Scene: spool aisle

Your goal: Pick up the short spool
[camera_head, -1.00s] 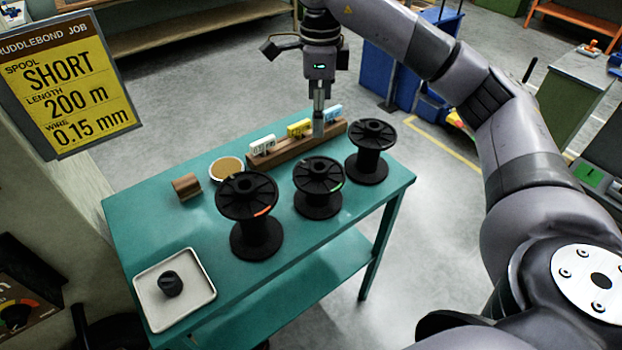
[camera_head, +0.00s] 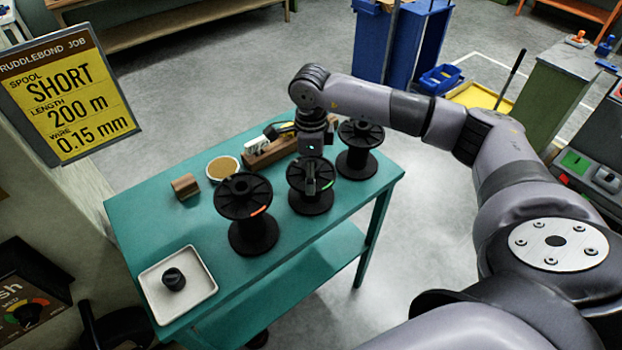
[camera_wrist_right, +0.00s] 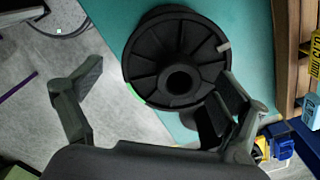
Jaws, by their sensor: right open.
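Three black spools stand upright on the teal table (camera_head: 150,222). The middle one, with a green mark on its top flange, looks the shortest (camera_head: 310,203); it also shows from above in the wrist view (camera_wrist_right: 180,62). The left spool (camera_head: 252,235) has an orange mark, and the right spool (camera_head: 357,160) stands farther back. My right gripper (camera_head: 311,180) is over the middle spool and hides part of it. In the wrist view its fingers (camera_wrist_right: 160,78) are open; the right finger overlaps the flange edge, the left finger is apart from it. Whether anything touches is unclear.
A wooden block with label cards (camera_head: 268,152) stands behind the spools, partly hidden by my gripper. A round tin (camera_head: 222,168), a small brown block (camera_head: 185,187) and a white tray (camera_head: 205,262) with a black knob lie to the left. A sign (camera_head: 70,90) reads SHORT, 200 m, 0.15 mm.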

